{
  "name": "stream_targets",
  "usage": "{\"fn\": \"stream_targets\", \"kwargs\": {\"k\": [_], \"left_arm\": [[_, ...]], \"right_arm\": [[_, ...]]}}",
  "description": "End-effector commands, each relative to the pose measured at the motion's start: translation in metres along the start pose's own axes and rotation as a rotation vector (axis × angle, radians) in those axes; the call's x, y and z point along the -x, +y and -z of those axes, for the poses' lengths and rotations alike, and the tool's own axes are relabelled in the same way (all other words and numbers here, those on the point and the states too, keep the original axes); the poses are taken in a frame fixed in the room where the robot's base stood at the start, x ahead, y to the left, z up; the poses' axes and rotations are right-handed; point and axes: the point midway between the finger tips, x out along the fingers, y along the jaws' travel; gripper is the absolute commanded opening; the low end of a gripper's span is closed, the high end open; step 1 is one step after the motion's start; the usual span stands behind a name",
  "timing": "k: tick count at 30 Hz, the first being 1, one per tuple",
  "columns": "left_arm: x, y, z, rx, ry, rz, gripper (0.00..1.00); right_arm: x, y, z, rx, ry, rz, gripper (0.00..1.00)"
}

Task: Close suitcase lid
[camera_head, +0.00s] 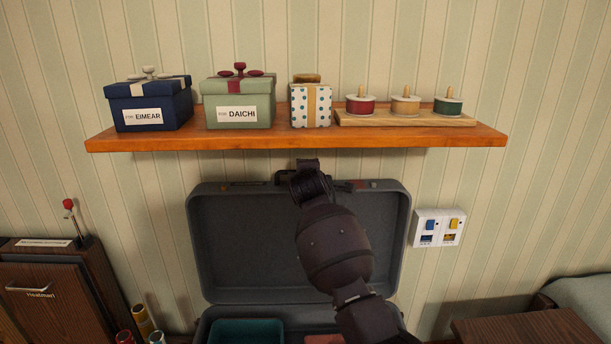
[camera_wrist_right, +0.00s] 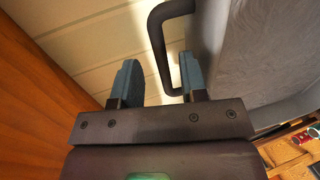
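The grey suitcase stands open against the wall below the shelf, its lid (camera_head: 250,245) upright and its base (camera_head: 290,316) at the bottom of the head view. My right arm reaches across the lid to its top edge, where the handle is mostly hidden behind my wrist. In the right wrist view, my right gripper (camera_wrist_right: 160,72) is open, with its two blue-grey fingers apart. The dark handle (camera_wrist_right: 158,45) of the lid (camera_wrist_right: 255,50) reaches into the gap between the fingers, which are not closed on it. My left gripper is not in view.
A wooden shelf (camera_head: 200,142) with gift boxes and ribbon spools hangs just above the lid. A teal item (camera_head: 245,331) lies in the base. A switch panel (camera_head: 437,227) is right of the lid, and a brown wooden cabinet (camera_head: 50,290) stands at left.

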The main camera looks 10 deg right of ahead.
Motion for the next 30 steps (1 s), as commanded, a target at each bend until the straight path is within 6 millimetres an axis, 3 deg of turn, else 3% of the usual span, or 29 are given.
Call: {"fn": "stream_targets", "kwargs": {"k": [3,9,21,30], "left_arm": [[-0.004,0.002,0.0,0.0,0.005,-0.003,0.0],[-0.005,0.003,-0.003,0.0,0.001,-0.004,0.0],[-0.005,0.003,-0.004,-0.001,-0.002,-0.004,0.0],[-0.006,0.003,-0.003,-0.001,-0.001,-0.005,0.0]], "right_arm": [[-0.018,-0.004,0.001,0.0,0.0,0.004,0.4],[-0.035,-0.003,0.0,0.0,0.0,0.003,0.4],[-0.04,0.0,0.0,-0.002,0.0,0.0,0.4],[-0.04,0.0,0.0,-0.002,0.0,0.0,0.0]]}}
